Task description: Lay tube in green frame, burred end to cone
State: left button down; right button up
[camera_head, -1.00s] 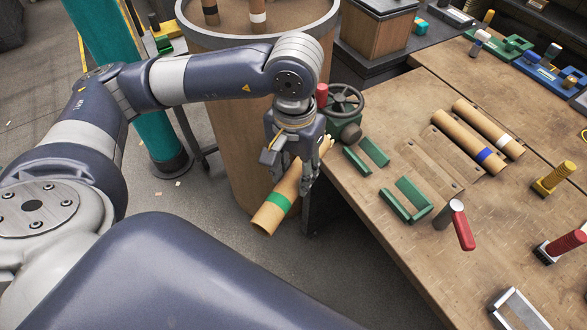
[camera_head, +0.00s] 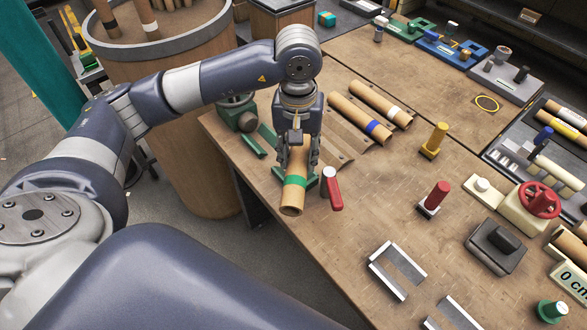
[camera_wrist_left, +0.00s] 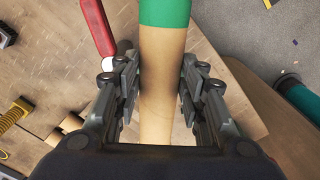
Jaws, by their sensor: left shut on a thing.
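A brown cardboard tube with a green band (camera_head: 296,181) is held by my left gripper (camera_head: 298,160) above the table's near left edge. Its open end points toward the camera; its far end is hidden by the gripper, so the burr cannot be seen. In the left wrist view the tube (camera_wrist_left: 163,70) runs between both fingers (camera_wrist_left: 160,92), green band at the top. The green frame (camera_head: 251,146) is low green bars on the table, partly hidden behind my gripper and tube. A green handwheel device (camera_head: 245,121) stands at its far end; I cannot make out a cone. My right gripper is not in view.
Tubes with a blue band (camera_head: 361,119) and a white band (camera_head: 381,104) lie behind. A silver frame (camera_head: 397,270) lies toward the front. A large round bin (camera_head: 185,140) stands left of the table.

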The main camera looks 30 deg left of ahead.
pick_arm(q)
jog(key=w+a+n, duration=0.1)
jog(key=w+a+n+p, duration=0.1)
jog(key=w, duration=0.1)
jog(key=w+n, duration=0.1)
jog(key=shift+w+a+f, duration=0.1)
jog(key=shift+w+a, duration=0.1)
jog(key=shift+a, duration=0.2)
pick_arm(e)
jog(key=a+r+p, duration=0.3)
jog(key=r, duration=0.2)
pick_arm(q)
jog(key=w+a+f+n+b, duration=0.1)
jog(key=a+f+n, duration=0.1)
jog(key=f, duration=0.1)
jog(key=w+a+f+n+b, duration=0.1)
jog(key=a+f+n+b, duration=0.1)
jog(key=a+f, duration=0.1)
jog(key=w+a+f+n+b, duration=0.2)
jog(key=a+f, duration=0.1)
jog(key=shift+a, duration=0.2)
jog(key=shift+f+b, duration=0.85)
jog(key=shift+b, duration=0.2)
jog(key=shift+f, duration=0.2)
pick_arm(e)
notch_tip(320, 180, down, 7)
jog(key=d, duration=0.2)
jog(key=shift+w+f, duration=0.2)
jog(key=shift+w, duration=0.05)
